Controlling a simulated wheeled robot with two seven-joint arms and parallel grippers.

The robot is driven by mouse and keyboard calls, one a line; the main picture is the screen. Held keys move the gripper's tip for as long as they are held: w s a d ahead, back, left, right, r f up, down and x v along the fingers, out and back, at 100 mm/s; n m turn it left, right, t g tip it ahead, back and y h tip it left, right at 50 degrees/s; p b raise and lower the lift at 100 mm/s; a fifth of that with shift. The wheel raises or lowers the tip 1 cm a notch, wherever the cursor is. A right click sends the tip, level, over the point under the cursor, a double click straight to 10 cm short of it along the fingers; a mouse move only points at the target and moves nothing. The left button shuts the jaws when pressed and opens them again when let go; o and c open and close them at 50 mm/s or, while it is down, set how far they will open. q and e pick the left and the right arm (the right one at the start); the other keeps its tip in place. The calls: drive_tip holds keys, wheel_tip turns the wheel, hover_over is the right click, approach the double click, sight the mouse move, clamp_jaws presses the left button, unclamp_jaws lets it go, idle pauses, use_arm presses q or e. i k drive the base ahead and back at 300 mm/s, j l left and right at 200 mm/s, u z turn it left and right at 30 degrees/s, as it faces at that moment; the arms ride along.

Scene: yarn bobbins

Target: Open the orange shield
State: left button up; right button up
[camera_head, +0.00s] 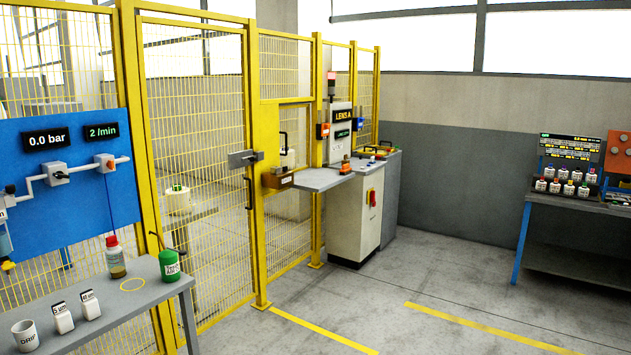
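An orange panel (618,146) shows at the right edge, above the back of the workbench (580,206), and is partly cut off by the frame. It may be the orange shield, but I cannot tell this for sure, nor whether it is open or shut. A small orange-brown box (279,180) is fixed at the yellow fence near the grey cabinet. Neither of my grippers is in view.
A yellow mesh fence (195,110) with a latched door runs along the left. A grey cabinet (346,222) stands by it. A table (125,305) with a mug, a bottle and a green can is at lower left. The floor (440,285) between is clear.

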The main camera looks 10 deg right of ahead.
sight(325, 128)
drive_tip(key=i+l+z, duration=0.35)
drive_tip(key=i, duration=0.8)
drive_tip(key=i+l+z, duration=0.1)
drive_tip(key=i+z, duration=0.3)
drive_tip(key=i, duration=0.75)
drive_tip(key=i+l, duration=0.1)
drive_tip(key=i, duration=2.45)
drive_tip(key=i+u, duration=0.3)
drive_tip(key=i, duration=0.15)
drive_tip(key=i+l+u, duration=0.15)
drive_tip(key=i+u, duration=0.15)
drive_tip(key=i, duration=0.15)
drive_tip(key=i+l+u, duration=0.3)
drive_tip(key=i, duration=0.15)
